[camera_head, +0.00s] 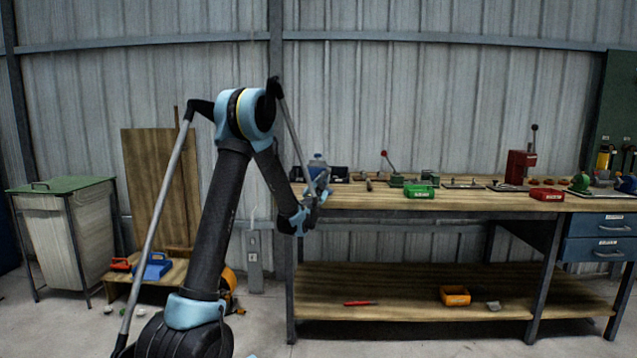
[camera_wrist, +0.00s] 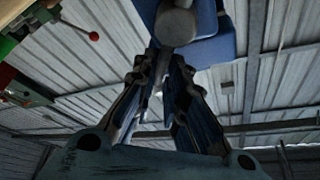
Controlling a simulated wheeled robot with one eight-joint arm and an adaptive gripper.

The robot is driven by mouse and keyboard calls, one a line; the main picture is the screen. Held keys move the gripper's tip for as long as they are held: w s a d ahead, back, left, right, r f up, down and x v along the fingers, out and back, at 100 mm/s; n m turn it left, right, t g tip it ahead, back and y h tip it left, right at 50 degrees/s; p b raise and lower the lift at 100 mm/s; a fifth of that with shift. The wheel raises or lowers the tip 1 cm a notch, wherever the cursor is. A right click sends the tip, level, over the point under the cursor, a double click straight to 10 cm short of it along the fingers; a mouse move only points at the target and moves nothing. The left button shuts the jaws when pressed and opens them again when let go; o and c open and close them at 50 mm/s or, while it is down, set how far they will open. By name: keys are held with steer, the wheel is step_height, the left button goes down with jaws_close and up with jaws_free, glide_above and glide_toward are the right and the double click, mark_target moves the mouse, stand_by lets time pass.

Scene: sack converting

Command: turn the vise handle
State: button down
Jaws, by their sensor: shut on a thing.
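The blue vise (camera_head: 317,165) stands at the left end of the workbench, partly hidden by my arm. In the wrist view, its blue body (camera_wrist: 212,40) and round grey screw end (camera_wrist: 175,26) are just beyond my fingertips. My gripper (camera_wrist: 163,65) reaches up to the vise from below and in front, its fingers closed on the vise handle. The fingers mostly hide the handle, so its angle is hard to tell. In the head view my gripper (camera_head: 317,193) is at the bench's left front corner, close against the vise.
The wooden workbench (camera_head: 450,201) runs right, with a red-knobbed lever tool (camera_head: 386,158), a green bin (camera_head: 420,191), a red bin (camera_head: 547,194) and a red press (camera_head: 520,166) on top. An orange bin (camera_head: 454,295) is on the lower shelf. Floor before the bench is clear.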

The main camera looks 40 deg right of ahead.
steer(key=c, duration=1.6)
jaws_free()
steer(key=v, duration=1.2)
steer(key=shift+w, duration=0.15)
steer(key=shift+a, duration=0.1)
